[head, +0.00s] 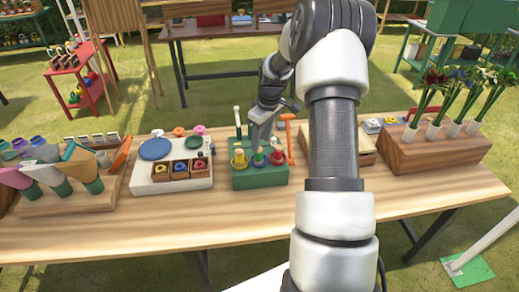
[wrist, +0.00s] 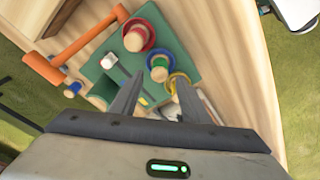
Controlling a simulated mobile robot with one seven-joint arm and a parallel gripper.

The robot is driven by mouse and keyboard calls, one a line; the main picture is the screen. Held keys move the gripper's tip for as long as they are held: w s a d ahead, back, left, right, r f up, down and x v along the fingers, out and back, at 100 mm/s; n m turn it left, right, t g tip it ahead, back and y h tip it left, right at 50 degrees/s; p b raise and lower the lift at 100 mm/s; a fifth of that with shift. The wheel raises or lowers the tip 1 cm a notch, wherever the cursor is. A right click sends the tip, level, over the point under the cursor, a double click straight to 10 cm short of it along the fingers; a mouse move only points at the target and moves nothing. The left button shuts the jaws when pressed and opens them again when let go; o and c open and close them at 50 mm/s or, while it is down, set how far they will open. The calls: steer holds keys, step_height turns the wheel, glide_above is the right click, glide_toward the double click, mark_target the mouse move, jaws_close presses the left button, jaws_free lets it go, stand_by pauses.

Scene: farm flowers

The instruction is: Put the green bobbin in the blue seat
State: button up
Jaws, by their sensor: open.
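A green stand (head: 262,178) holds a row of ring-shaped seats: yellow (head: 239,161), a middle one and red (head: 277,158). In the wrist view the middle seat is the blue seat (wrist: 152,60). The green bobbin (head: 258,155) stands upright at this middle seat, its pale top showing in the wrist view (wrist: 159,74). I cannot tell how deep it sits. My gripper (head: 260,138) is open above the stand, close to the bobbin. In the wrist view its fingers (wrist: 155,88) are apart with nothing held between them.
An orange hammer (head: 284,127) stands behind the stand on the right, and a white-headed tool (head: 237,122) behind on the left. A white board (head: 158,185) with small boxes is left of the stand. Flower holders (head: 428,147) stand far right. The table front (head: 200,225) is clear.

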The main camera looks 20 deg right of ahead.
steer(key=shift+s+d+r, duration=0.15)
steer(key=shift+s+r, duration=0.05)
steer(key=shift+r, duration=1.15)
steer(key=shift+s+d+r, duration=0.1)
steer(key=shift+s+r, duration=0.05)
steer(key=shift+r, duration=1.2)
